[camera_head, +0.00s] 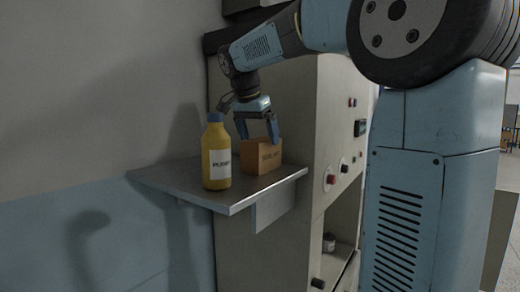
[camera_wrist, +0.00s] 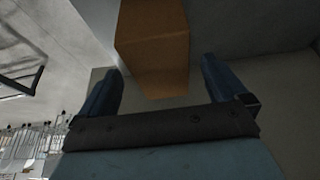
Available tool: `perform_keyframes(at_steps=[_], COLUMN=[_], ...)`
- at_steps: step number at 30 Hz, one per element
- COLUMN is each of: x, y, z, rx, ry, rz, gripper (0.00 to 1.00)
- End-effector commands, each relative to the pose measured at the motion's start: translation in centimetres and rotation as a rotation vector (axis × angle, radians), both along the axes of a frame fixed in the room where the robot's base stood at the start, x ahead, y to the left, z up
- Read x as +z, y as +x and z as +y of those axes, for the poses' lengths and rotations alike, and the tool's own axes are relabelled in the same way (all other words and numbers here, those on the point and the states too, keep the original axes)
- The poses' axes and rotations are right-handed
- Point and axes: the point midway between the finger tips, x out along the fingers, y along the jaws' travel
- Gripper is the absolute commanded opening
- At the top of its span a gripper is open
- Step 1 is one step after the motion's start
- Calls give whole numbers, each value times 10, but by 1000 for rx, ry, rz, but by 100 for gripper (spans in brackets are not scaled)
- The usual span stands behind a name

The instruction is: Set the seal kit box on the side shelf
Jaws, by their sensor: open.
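The seal kit box (camera_head: 262,158) is an orange-brown carton with dark lettering. It stands on the grey metal side shelf (camera_head: 240,196), near the cabinet. My gripper (camera_head: 257,136) is just above and around the top of the box, fingers pointing down. In the wrist view the box (camera_wrist: 152,45) shows beyond and between the two blue fingers (camera_wrist: 160,85). The fingers are apart, with visible gaps on both sides of the box. The box's underside contact is partly hidden by the bottle and viewing angle.
A yellow bottle (camera_head: 217,158) with a blue cap and white label stands on the shelf, just left of the box. A beige control cabinet (camera_head: 300,110) with buttons rises beside the shelf. The shelf's left end (camera_head: 160,178) is bare.

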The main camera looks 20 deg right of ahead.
Motion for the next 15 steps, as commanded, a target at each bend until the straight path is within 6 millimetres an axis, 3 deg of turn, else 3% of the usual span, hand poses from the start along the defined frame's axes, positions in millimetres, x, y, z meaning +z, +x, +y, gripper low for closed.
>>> perform_keyframes(at_steps=[6,15], x=[35,52], y=[-8,-13], z=[11,17], rx=[1,0], ry=[0,0], rz=[-2,0], gripper=[99,99])
